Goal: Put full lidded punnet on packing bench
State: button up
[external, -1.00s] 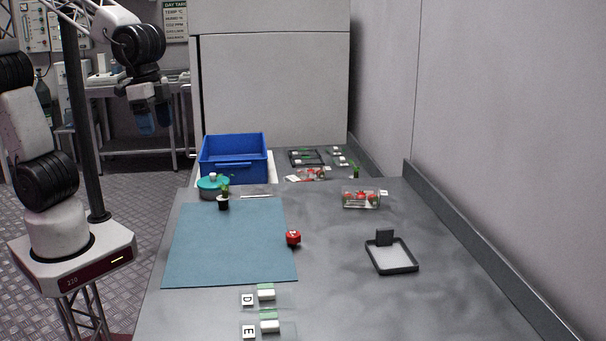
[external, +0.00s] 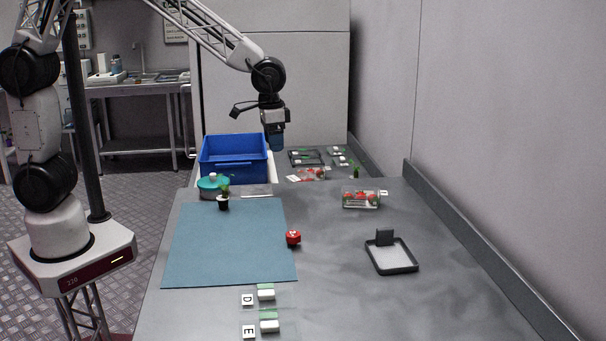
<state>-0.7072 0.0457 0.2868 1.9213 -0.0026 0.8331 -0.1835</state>
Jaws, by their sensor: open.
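A clear punnet of red strawberries (external: 361,200) sits on the grey bench (external: 340,290), right of the blue-green mat, with a small white tag at its right end. It looks closed over the top, but the lid is hard to make out. A second strawberry punnet (external: 311,175) lies farther back, on the surface beyond the bench's far edge; whether it is lidded or full I cannot tell. My gripper (external: 277,146) is open and empty, above and behind the blue crate's right side, up and left of both punnets.
A blue crate (external: 234,172) and a round teal container (external: 210,187) stand at the back left. Clear bench lies around the tray.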

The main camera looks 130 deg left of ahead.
aim_at(301, 177)
jog(key=s+a+f+n, duration=0.1)
jog(key=a+f, duration=0.2)
jog(key=a, duration=0.3)
jog(key=s+a+f+n, duration=0.1)
jog(key=s+a+f, duration=0.1)
jog(key=a+f, duration=0.2)
jog(key=s+a+f+n, duration=0.1)
jog(key=a+f, duration=0.3)
jog(key=a, duration=0.5)
jog(key=shift+s+a, duration=0.1)
jog(key=shift+s, duration=0.45)
jog(key=shift+f, duration=1.35)
jog(key=shift+d+f, duration=0.2)
jog(key=shift+f, duration=2.4)
jog(key=c, duration=0.6)
jog(key=shift+c, duration=0.2)
